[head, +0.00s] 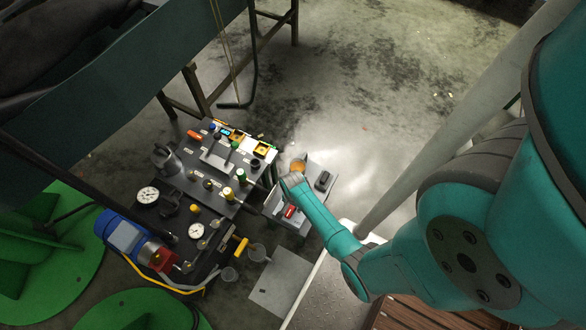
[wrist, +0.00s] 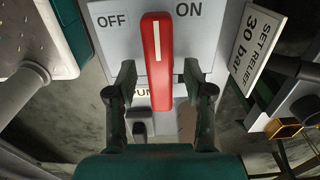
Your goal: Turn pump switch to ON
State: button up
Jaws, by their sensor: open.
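The pump switch (wrist: 157,60) is a red handle with a white line, on a light grey panel (wrist: 215,45). In the wrist view it stands nearly upright in the picture, between the printed OFF at left and ON at right. My gripper (wrist: 159,74) is open, with one finger on each side of the handle's lower half. Gaps show between the fingers and the handle in this view; depth is hard to judge. In the head view a small red handle (head: 289,211) shows on a grey box beside my arm. My fingers cannot be made out there.
A "SET RELIEF 30 bar" sign (wrist: 257,45) stands close on the right in the wrist view. Left of my arm, a dark bench (head: 185,185) carries gauges, valves and fittings. A blue and red device (head: 137,243) stands at lower left. The concrete floor at upper right is open.

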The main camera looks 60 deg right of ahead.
notch_tip(320, 180, up, 12)
dwell(0.6)
jog(key=shift+a, duration=0.1)
dwell(0.4)
